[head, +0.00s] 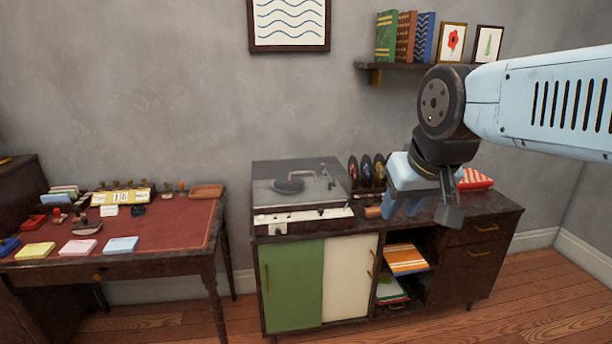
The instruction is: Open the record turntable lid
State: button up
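The record turntable (300,214) sits on the left part of the dark cabinet top. Its clear, smoky lid (262,172) appears down over the deck, with a dark record and the tonearm showing through it. The light base front has a small knob or label near its left end. My gripper (422,212) hangs to the right of the turntable, over the right part of the cabinet, apart from the lid. Its fingers point down and look spread, with nothing seen between them. The lid's hinge side is not clear at this size.
Several upright records (366,170) stand just right of the turntable, between it and my gripper. A red striped item (475,180) lies behind my gripper. A wall shelf (375,67) with books is above right. A desk (150,262) stands left, with a gap before the cabinet.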

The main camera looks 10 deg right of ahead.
aim_at(338, 166)
jog(key=u, duration=0.45)
jog(key=i, duration=1.2)
jog(key=z, duration=0.45)
